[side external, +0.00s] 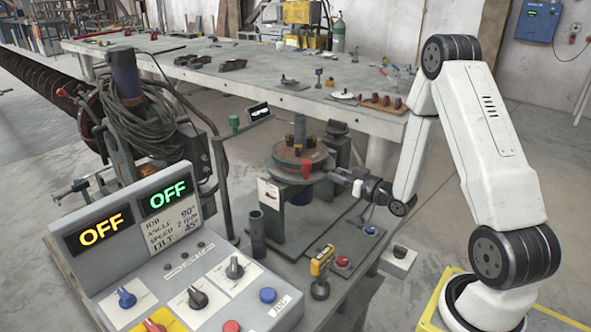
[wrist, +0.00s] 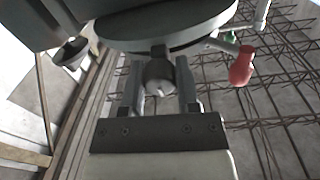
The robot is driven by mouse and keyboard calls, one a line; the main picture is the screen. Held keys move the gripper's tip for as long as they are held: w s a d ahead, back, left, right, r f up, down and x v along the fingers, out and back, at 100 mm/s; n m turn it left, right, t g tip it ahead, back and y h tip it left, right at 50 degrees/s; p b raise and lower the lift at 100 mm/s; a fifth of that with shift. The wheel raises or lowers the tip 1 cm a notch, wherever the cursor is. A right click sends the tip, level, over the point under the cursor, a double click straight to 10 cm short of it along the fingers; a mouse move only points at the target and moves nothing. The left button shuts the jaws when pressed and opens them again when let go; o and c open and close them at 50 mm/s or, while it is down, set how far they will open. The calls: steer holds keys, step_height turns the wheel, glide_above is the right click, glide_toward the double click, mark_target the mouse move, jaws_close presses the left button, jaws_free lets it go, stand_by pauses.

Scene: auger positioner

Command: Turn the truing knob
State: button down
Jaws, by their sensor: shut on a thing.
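The truing knob (wrist: 160,80) is a small grey round knob under the rim of the round turntable (side external: 283,158). In the wrist view it sits between the two fingers of my gripper (wrist: 159,88), which is shut on it. In the side view my gripper (side external: 346,176) reaches in from the right, at the turntable's right edge. The knob is too small and covered to make out there. The turntable's underside (wrist: 165,22) fills the top of the wrist view.
A red-handled lever (wrist: 242,66) sticks out to the right of the knob; its red grip (side external: 306,168) faces the side camera. A control panel (side external: 160,215) with two OFF displays stands at front left. A long grey workbench (side external: 200,80) is behind.

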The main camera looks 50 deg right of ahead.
steer(key=shift+n, duration=0.4)
steer(key=shift+c, duration=1.7)
jaws_free()
steer(key=shift+s, duration=0.15)
steer(key=s, duration=0.7)
steer(key=shift+s+a, duration=0.15)
steer(key=shift+s, duration=0.15)
